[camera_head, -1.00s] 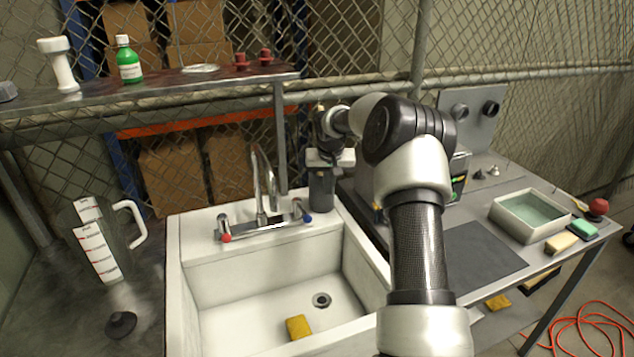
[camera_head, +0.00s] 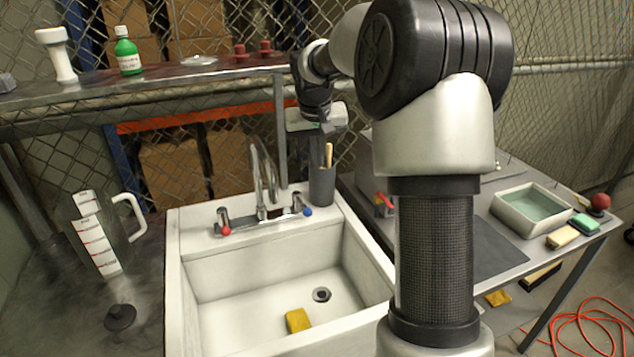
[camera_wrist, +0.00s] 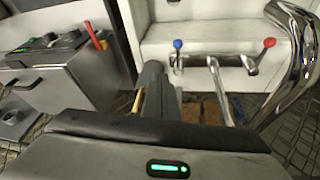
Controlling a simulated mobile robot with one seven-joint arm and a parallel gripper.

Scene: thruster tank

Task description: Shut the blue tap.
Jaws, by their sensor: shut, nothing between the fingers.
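The blue tap (camera_head: 307,211) is a small blue-tipped lever at the right end of the chrome mixer on the white sink's back ledge. It also shows in the wrist view (camera_wrist: 178,44), left of the red tap (camera_wrist: 269,42). In the head view the red tap (camera_head: 226,230) is at the mixer's left end. My gripper (camera_head: 316,120) is shut and empty, above and behind the blue tap in the head view, apart from it. Its fingertips are hard to make out. The chrome spout (camera_head: 262,185) rises between the taps.
A grey cup (camera_head: 322,187) with a wooden-handled tool stands close right of the blue tap. The white sink (camera_head: 215,275) holds a yellow sponge (camera_head: 298,320). A jug (camera_head: 95,235) stands left. A metal shelf (camera_head: 140,92) runs behind. The space above the basin is clear.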

